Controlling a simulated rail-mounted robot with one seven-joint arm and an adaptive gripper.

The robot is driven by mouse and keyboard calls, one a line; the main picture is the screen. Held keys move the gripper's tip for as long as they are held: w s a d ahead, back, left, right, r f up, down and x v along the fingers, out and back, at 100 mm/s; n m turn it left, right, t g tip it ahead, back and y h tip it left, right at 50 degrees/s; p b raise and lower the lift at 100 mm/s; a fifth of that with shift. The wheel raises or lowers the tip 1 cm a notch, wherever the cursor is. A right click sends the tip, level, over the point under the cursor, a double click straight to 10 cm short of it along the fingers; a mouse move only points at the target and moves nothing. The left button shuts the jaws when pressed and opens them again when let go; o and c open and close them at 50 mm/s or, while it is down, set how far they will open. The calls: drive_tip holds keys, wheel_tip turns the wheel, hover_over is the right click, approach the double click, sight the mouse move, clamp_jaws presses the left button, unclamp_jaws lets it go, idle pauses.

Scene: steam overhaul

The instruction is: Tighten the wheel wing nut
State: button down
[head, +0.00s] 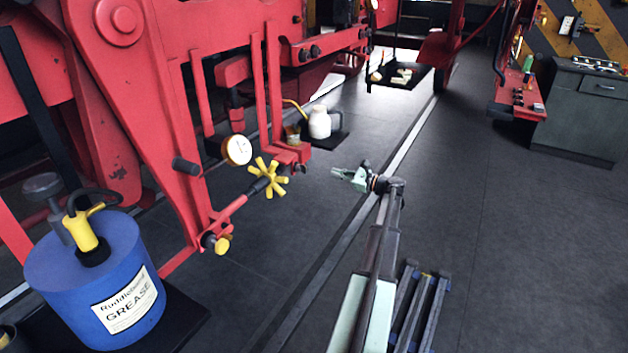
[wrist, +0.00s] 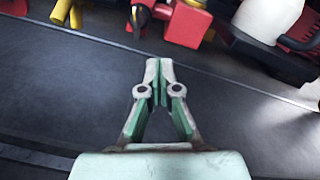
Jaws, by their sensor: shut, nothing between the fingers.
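The yellow star-shaped wheel wing nut (head: 268,178) sits at the end of a short dark and red rod on the red locomotive frame, in the middle of the head view. Part of a yellow spoked piece, likely the same nut, is cut off at the top left of the wrist view (wrist: 63,12). My gripper (head: 338,172) is to the right of the nut, clearly apart from it, over the dark floor. In the wrist view my gripper's fingertips (wrist: 159,68) are together and empty.
A round gauge (head: 237,150) and a yellow knob (head: 223,246) are near the nut. A white oil can (head: 319,122) stands behind on a dark tray. A blue grease drum (head: 95,280) is at the left. The floor right of my arm is mostly clear.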

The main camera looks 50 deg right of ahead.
sight(302, 169)
drive_tip(key=d+r+n+g+y+b, duration=0.2)
drive_tip(key=d+n+y+b, duration=0.15)
drive_tip(key=n, duration=1.55)
drive_tip(key=s+a+f+p+x, duration=0.1)
drive_tip(key=a+x, duration=0.1)
drive_tip(key=x, duration=0.9)
drive_tip(key=shift+w+a, duration=0.2)
drive_tip(key=shift+f+h, duration=0.15)
drive_tip(key=shift+h, duration=0.1)
